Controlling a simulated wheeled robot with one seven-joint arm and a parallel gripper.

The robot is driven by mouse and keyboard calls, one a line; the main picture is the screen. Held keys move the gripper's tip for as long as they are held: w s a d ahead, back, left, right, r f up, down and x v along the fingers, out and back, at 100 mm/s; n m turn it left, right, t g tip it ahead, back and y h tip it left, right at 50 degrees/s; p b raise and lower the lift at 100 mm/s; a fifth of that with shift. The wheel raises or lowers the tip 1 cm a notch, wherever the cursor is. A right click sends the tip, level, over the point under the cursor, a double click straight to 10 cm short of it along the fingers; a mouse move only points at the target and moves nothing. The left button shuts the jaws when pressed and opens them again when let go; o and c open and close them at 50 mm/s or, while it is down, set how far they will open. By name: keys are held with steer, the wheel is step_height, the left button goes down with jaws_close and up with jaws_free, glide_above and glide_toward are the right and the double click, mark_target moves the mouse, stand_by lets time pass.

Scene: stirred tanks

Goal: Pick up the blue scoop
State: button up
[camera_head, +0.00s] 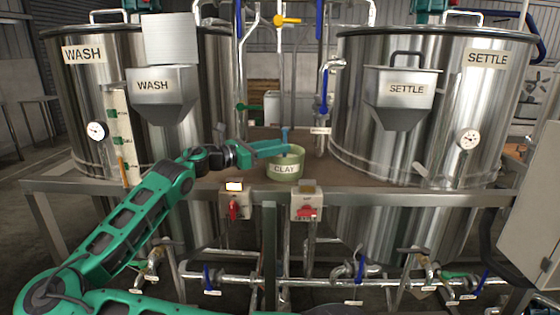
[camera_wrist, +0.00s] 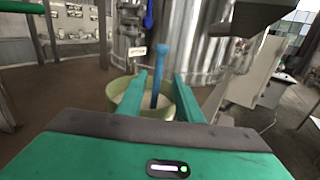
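The blue scoop (camera_wrist: 160,66) stands upright in a pale green tub (camera_wrist: 118,92), its handle rising above the rim. In the head view the tub (camera_head: 284,169) is labelled CLAY and sits on the brown bench top between the two tanks. The scoop's handle (camera_head: 285,134) shows there above the tub; its lower end is hidden inside. My gripper (camera_wrist: 162,82) is open, with one finger on each side of the scoop handle and a gap visible on both sides. In the head view my gripper (camera_head: 283,148) is at the tub's rim.
The WASH tank (camera_head: 75,100) stands left and the SETTLE tank (camera_head: 440,150) right, each with a hopper. Vertical pipes with blue and yellow valve handles rise behind the tub. Two switch boxes (camera_head: 235,200) (camera_head: 306,204) are on the bench's front edge.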

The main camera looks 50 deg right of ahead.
steer(key=x, duration=0.7)
steer(key=shift+d, duration=0.25)
steer(key=shift+w+f, duration=0.15)
steer(key=shift+w, duration=0.05)
jaws_close()
